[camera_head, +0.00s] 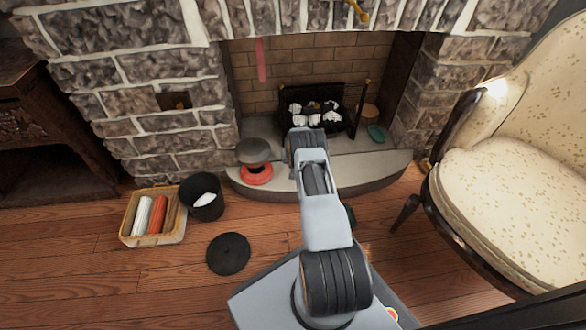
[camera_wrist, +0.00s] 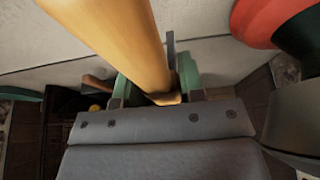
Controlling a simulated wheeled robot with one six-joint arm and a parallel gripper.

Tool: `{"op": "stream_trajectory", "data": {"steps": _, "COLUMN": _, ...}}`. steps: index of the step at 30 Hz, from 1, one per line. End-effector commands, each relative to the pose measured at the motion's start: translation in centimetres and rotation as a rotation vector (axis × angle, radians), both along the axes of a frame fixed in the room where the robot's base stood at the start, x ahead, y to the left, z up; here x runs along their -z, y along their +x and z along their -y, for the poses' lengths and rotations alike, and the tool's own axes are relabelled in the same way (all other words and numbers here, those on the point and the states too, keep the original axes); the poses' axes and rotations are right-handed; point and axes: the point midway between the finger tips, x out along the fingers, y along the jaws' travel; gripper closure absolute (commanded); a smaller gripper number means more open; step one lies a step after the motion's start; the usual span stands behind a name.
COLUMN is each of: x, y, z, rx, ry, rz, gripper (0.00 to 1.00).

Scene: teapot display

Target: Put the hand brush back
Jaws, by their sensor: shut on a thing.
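My gripper (camera_wrist: 155,84) has green fingers, shut on a smooth tan wooden handle (camera_wrist: 115,35), which looks like the hand brush's. The handle slants from the top left of the wrist view down between the fingers. No bristles show clearly, so I cannot tell the brush head. In the head view, my arm hides the gripper and what it holds. The arm reaches over the pale stone hearth (camera_head: 372,168), in front of the fireplace.
On the hearth are a red round thing (camera_head: 257,174) with a grey round top (camera_head: 254,150), and a teal dish (camera_head: 377,132). A grate (camera_head: 315,92) stands behind. A basket (camera_head: 130,236), black bucket (camera_head: 208,208) and black disc (camera_head: 228,254) lie left. An armchair (camera_head: 510,195) stands right.

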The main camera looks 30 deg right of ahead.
Motion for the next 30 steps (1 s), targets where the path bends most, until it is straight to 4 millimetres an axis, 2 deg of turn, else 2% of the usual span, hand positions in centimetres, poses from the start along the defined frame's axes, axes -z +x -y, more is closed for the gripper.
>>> {"op": "stream_trajectory", "data": {"steps": 8, "x": 1.4, "y": 0.8, "z": 0.7, "rx": 0.0, "ry": -0.001, "rz": 0.001, "gripper": 0.83}}
{"op": "stream_trajectory", "data": {"steps": 16, "x": 4.4, "y": 1.2, "z": 1.0, "rx": 0.001, "ry": -0.002, "rz": 0.0, "gripper": 0.83}}
{"op": "stream_trajectory", "data": {"steps": 30, "x": 4.9, "y": 1.2, "z": 1.0, "rx": 0.001, "ry": -0.002, "rz": 0.0, "gripper": 0.83}}
